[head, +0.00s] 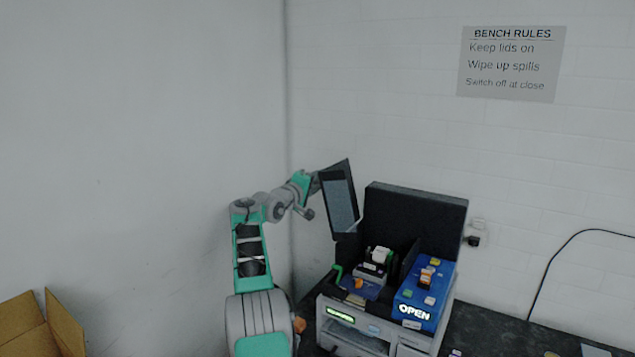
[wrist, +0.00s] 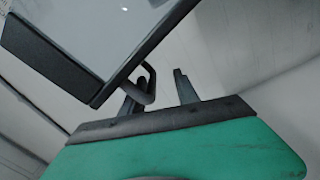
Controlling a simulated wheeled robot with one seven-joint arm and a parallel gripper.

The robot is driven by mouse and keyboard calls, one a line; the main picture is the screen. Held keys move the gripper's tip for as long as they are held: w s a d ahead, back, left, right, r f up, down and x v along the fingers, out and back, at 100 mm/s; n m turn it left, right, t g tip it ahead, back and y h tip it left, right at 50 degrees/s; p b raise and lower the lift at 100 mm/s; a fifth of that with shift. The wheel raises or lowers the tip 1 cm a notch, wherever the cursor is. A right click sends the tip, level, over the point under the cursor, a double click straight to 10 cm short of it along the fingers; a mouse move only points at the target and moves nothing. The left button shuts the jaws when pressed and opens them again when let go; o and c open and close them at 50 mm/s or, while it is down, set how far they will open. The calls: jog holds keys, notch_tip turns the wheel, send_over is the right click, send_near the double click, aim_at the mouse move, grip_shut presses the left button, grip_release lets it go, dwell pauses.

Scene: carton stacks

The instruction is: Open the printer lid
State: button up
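The printer (head: 322,327) is a pale, boxy machine with a lit green display on its front, on the dark bench. Its dark lid (head: 327,207), with a pale window, stands steeply raised above the left bay, leaving the inside in view. The lid fills the upper left of the wrist view (wrist: 48,58). My gripper (head: 316,184) is at the lid's upper left edge. In the wrist view my gripper (wrist: 158,92) has its fingers apart. A grey loop handle (wrist: 150,88) on the lid's edge overlaps the left finger; the right finger stands clear. I cannot tell whether they touch.
A tall black panel (head: 415,225) stands behind the printer. A blue block (head: 412,300) marked OPEN fills its right side. An open cardboard carton (head: 28,325) lies at lower left. White walls close in behind and left. A cable runs along the right wall.

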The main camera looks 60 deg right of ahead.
dwell(0.4)
jog(key=shift+a+f+b, duration=0.1)
jog(key=shift+a+b, duration=0.15)
jog(key=shift+b, duration=0.25)
jog(key=a+b, duration=0.4)
jog(key=a, duration=0.3)
jog(key=shift+a, duration=0.15)
